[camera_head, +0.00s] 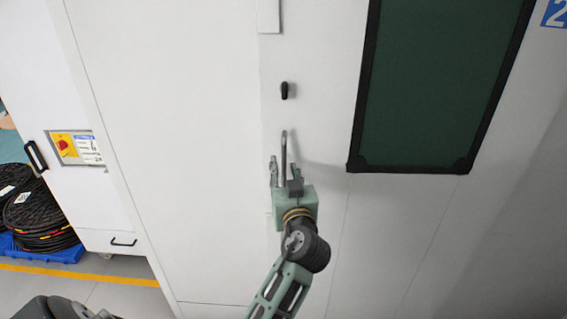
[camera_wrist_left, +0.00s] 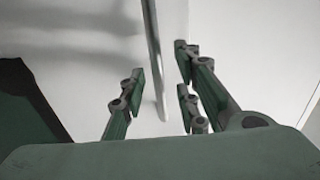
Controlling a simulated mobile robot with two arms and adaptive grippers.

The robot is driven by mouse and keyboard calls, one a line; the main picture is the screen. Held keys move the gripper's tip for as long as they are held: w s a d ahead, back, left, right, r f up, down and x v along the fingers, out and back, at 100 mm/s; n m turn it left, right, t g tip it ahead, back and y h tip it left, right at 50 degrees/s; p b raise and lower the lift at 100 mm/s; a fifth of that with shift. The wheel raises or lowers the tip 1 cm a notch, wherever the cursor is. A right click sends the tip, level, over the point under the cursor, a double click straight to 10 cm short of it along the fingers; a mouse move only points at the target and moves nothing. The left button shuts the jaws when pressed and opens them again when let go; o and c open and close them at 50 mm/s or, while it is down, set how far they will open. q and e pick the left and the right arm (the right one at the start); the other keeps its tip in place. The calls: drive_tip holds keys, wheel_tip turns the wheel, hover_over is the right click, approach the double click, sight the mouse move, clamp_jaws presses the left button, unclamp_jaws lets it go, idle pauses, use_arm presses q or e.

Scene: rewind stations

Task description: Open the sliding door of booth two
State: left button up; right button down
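The white door panel (camera_head: 310,225) of booth two fills the middle of the head view, with a dark green window (camera_head: 440,80) framed in black at its right. A vertical metal bar handle (camera_head: 284,146) stands out from the panel, below a small black latch (camera_head: 284,91). My left gripper (camera_head: 282,172) is at the lower part of the handle. In the left wrist view its fingers are apart, and the handle (camera_wrist_left: 155,55) runs between them with gaps on both sides. My right gripper is not in view.
A blue sign with a 2 (camera_head: 556,12) is at the top right. On the left are a cabinet with a red knob on a yellow plate (camera_head: 64,145) and coiled black cables (camera_head: 42,215) on a blue pallet (camera_head: 50,255). A yellow floor line (camera_head: 85,274) runs in front.

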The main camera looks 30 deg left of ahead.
use_arm(q)
drive_tip(key=shift+p+x, duration=0.3)
drive_tip(key=shift+x, duration=1)
drive_tip(key=shift+d, duration=0.1)
clamp_jaws()
